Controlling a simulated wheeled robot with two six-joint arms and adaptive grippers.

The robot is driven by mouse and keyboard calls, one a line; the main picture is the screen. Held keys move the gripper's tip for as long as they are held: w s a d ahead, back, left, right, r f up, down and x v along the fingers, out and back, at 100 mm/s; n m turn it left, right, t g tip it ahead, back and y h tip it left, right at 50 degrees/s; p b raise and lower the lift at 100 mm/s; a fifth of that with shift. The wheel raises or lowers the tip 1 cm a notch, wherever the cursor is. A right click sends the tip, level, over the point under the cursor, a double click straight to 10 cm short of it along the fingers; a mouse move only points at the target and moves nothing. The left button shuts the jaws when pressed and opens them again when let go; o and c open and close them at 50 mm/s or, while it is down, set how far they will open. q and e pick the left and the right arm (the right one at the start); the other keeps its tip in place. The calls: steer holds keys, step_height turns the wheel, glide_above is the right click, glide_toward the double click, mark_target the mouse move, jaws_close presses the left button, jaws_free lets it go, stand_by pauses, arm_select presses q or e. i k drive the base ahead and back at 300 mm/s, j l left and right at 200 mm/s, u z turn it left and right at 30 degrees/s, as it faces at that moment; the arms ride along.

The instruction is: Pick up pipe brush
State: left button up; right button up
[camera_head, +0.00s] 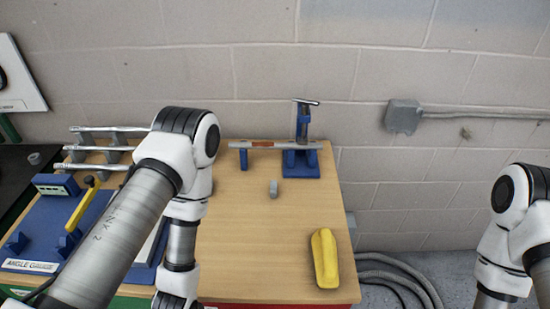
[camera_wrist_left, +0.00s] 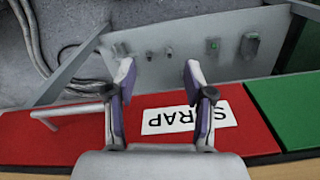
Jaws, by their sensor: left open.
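I cannot tell for sure which thing is the pipe brush. A T-shaped tool (camera_head: 304,110) stands upright in a blue holder (camera_head: 300,168) at the table's back right. A small grey piece (camera_head: 273,188) stands alone on the wooden top. My left gripper (camera_wrist_left: 159,68) is open and empty in the left wrist view, over the red drawer front (camera_wrist_left: 70,135) marked SCRAP. In the head view its arm crosses the table's left half and the gripper is hidden. My right arm shows at the right edge, its gripper out of frame.
A yellow object (camera_head: 325,258) lies at the table's front right. A pipe (camera_head: 265,147) rests on blue supports at the back. More pipes lie on a rack (camera_head: 115,140) at left. A blue board (camera_head: 55,225) and cables (camera_head: 395,277) are nearby. The wooden top's middle is mostly clear.

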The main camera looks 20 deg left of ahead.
mark_target(323, 243)
steer(key=k+j+z, duration=0.15)
steer(key=k+z, duration=0.25)
steer(key=k+j+z, duration=0.1)
steer(key=z, duration=0.25)
steer(key=k+z, duration=0.4)
steer(key=i, duration=0.45)
